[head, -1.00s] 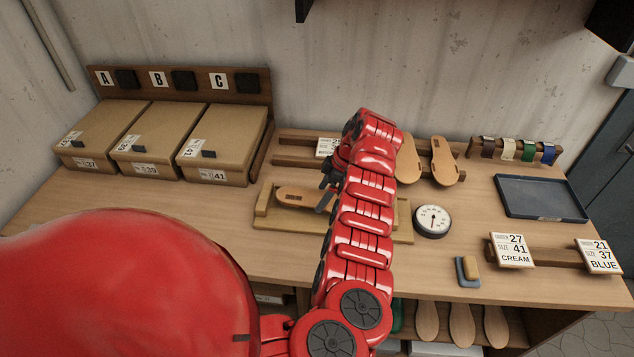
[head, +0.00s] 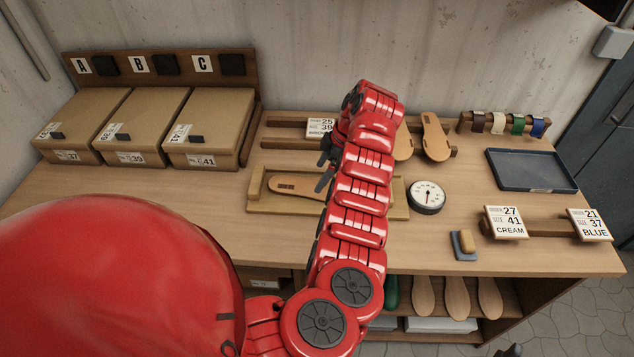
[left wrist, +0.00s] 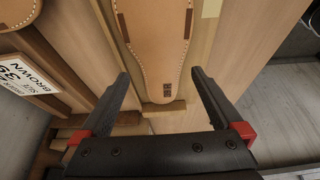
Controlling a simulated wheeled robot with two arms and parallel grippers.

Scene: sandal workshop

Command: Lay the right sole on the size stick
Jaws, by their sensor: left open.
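A tan sole (head: 290,186) lies flat on the wooden size stick (head: 300,208), which has an upright block at its left end. My left gripper (head: 322,172) is open and empty above the right part of that sole; my arm hides the sole's right end. In the left wrist view, the stitched sole (left wrist: 158,50) runs between the spread fingers of the gripper (left wrist: 160,73), apart from both. Its small dark-marked end is near a wooden crosspiece. A dark shape at the bottom edge of the head view may be my right gripper; its jaws are not readable.
Two soles (head: 434,138) rest on a rack behind my arm. A round dial (head: 427,196) stands right of the stick. Cartons (head: 208,128) stand left, a blue tray (head: 531,187) right. A brown order card (head: 321,127) is behind.

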